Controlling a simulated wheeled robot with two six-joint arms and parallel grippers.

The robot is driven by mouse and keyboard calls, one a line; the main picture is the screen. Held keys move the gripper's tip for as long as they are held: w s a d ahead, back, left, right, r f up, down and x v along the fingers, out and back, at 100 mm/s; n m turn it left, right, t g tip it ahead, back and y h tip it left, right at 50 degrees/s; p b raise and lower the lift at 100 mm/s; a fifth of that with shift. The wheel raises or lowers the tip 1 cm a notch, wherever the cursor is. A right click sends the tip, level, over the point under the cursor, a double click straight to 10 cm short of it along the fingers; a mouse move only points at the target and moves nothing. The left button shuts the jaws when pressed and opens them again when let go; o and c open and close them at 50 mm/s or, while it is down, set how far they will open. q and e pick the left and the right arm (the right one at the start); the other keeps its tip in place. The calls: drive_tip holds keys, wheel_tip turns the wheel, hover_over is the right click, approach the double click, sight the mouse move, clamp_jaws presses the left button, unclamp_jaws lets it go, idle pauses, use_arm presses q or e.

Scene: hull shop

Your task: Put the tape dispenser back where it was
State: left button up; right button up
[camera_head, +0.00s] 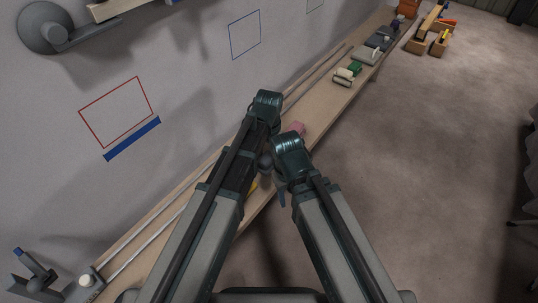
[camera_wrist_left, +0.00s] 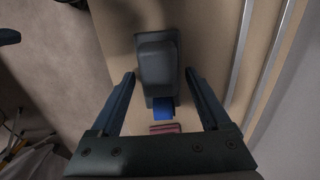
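The tape dispenser appears to be the dark grey block (camera_wrist_left: 157,66) with a blue part at one end, lying on the wooden shelf in the left wrist view. My left gripper (camera_wrist_left: 159,77) is open, with one finger on each side of the block. I see gaps beside it, so it does not look gripped. In the head view my arms hide most of this spot. My right gripper (camera_head: 282,195) points down close to the left one; only a dark sliver shows.
The shelf (camera_head: 322,115) runs along the wall. A pink item (camera_head: 298,128) lies just beyond the grippers. Long thin rods (camera_wrist_left: 242,55) lie along the wall side. A red outline (camera_head: 118,108) and a blue bar (camera_head: 132,139) mark the wall. Floor (camera_head: 430,190) is open at right.

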sight(269, 154)
use_arm(q)
drive_tip(key=shift+r, duration=0.1)
wheel_tip(269, 154, up, 12)
drive_tip(key=p, duration=1.2)
drive_tip(key=s+a+r+n+p, duration=0.1)
drive_tip(key=s+a+r+p, duration=0.1)
drive_tip(key=s+r+p, duration=0.3)
drive_tip(key=s+a+r+n+y+p, duration=0.1)
drive_tip(key=s+a+r+n+p, duration=0.1)
drive_tip(key=s+r+p, duration=0.4)
drive_tip(key=s+a, duration=0.1)
drive_tip(key=s, duration=0.4)
drive_tip(key=shift+a+r+p, duration=0.3)
drive_tip(key=shift+a, duration=0.05)
drive_tip(key=shift+c, duration=0.2)
